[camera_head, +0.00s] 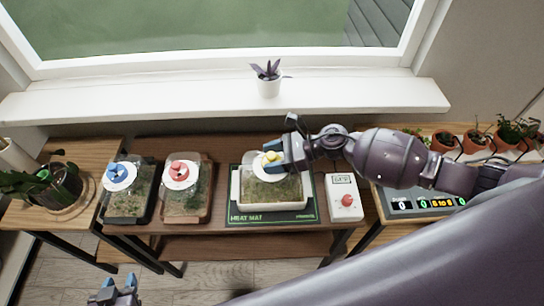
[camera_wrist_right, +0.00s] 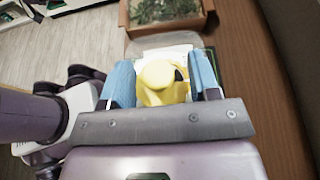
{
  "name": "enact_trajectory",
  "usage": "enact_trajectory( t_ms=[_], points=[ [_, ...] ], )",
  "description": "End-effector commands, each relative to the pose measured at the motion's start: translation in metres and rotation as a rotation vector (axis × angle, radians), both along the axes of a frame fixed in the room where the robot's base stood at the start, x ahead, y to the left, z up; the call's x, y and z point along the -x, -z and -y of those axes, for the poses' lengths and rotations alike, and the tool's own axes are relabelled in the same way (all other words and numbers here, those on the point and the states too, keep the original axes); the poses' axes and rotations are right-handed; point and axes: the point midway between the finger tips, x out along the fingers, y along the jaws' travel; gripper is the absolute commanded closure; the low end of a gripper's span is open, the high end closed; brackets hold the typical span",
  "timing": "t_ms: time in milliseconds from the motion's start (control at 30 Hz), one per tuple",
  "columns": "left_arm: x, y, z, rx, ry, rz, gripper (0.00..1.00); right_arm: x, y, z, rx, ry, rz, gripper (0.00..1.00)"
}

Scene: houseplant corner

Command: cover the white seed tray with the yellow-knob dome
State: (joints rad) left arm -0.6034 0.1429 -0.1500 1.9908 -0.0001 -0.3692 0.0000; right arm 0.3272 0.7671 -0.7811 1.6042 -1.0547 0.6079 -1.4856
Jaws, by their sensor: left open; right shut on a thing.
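The white seed tray (camera_head: 272,208) sits on the dark heat mat (camera_head: 262,219) at the middle of the table, with green growth inside. The clear yellow-knob dome (camera_head: 257,168) is over the tray, upright as far as I can see. Its lower rim is hard to make out, so I cannot tell whether it rests on the tray. My right gripper (camera_head: 273,158) is shut on the yellow knob. In the right wrist view, the knob (camera_wrist_right: 163,82) is between the blue fingertips. My left gripper (camera_head: 114,290) is open and empty at the lower left, away from the table.
A blue-knob dome (camera_head: 119,173) and a red-knob dome (camera_head: 180,171) cover trays to the left. A white control box (camera_head: 344,198) with a red dial stands right of the mat. A small potted plant (camera_head: 268,86) stands on the windowsill. Terracotta pots (camera_head: 443,141) line the right.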

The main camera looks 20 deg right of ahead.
Motion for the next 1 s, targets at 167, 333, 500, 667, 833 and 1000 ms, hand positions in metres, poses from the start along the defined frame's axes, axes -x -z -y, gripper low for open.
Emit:
enact_trajectory(
  t_ms=[167, 333, 500, 667, 833, 1000],
  points=[
    [-0.0002, 0.0035, 0.0001, 0.000, 0.000, 0.000, 0.57, -0.0001, 0.0028, 0.0001, 0.000, 0.000, 0.000, 0.94],
    [-0.0012, 0.0024, 0.0002, 0.001, 0.001, 0.002, 0.57, -0.0002, 0.0020, 0.0001, 0.000, 0.000, 0.000, 0.94],
    [-0.0019, 0.0021, 0.0004, 0.000, 0.002, 0.003, 0.57, -0.0002, 0.0020, 0.0001, 0.000, 0.000, 0.000, 0.94],
    [-0.0018, 0.0034, 0.0004, 0.000, 0.002, 0.003, 0.57, -0.0001, 0.0034, 0.0000, 0.000, 0.000, 0.000, 0.94],
    [-0.0012, 0.0075, 0.0004, 0.000, 0.001, 0.001, 0.57, -0.0001, 0.0072, 0.0000, 0.000, 0.000, 0.000, 0.94],
    [-0.0006, 0.0118, 0.0004, 0.000, 0.001, -0.002, 0.57, -0.0001, 0.0108, -0.0001, 0.000, 0.000, 0.000, 0.94]
  ],
)
